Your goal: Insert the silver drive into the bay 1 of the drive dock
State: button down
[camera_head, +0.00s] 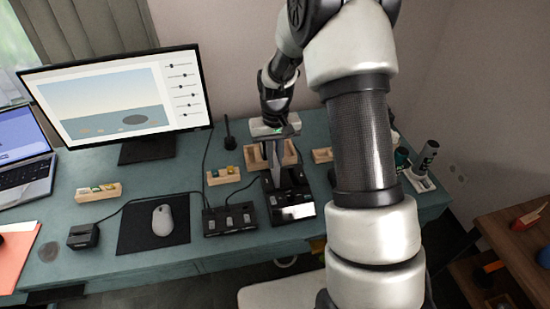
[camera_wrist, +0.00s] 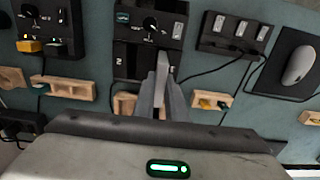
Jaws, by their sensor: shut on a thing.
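My gripper (camera_wrist: 164,88) is shut on the silver drive (camera_wrist: 162,64), a thin light-grey piece seen nearly edge-on between the fingers. In the head view my gripper (camera_head: 274,145) hangs over the back of the desk, just behind the drive dock. The black drive dock (camera_head: 293,213) has a glossy front there; in the wrist view the dock (camera_wrist: 133,66) shows a round knob and a mark "2". The drive's tip overlaps the dock in the wrist view; whether they touch cannot be told. Bay 1 is not clearly visible, perhaps hidden behind the drive and fingers.
A black hub (camera_head: 229,219) with white plugs stands left of the dock, then the mouse (camera_head: 162,220) on a black pad. Wooden holders (camera_head: 223,176) stand behind. Another black device (camera_wrist: 48,28) is beside the dock in the wrist view. My arm hides the desk's right part.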

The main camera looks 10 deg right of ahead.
jog(key=shift+f+b, duration=1.25)
jog(key=shift+f, duration=0.55)
jog(key=c, duration=1.7)
grip_release()
notch_tip(320, 180, up, 18)
jog(key=shift+f+p, duration=0.25)
jog(key=shift+p, duration=0.5)
jog(key=s+r+t+p, duration=0.2)
jog(key=s+r, duration=0.4)
jog(key=s, duration=0.2)
jog(key=s+r+t+p, duration=0.1)
jog(key=s+r+p, duration=0.2)
jog(key=s+r, duration=0.4)
jog(key=s+r+t+p, duration=0.2)
jog(key=s+r+p, duration=0.1)
jog(key=s+r, duration=0.4)
jog(key=shift+s+r+t, duration=0.15)
jog(key=shift+s+t, duration=0.15)
jog(key=shift+s, duration=1.2)
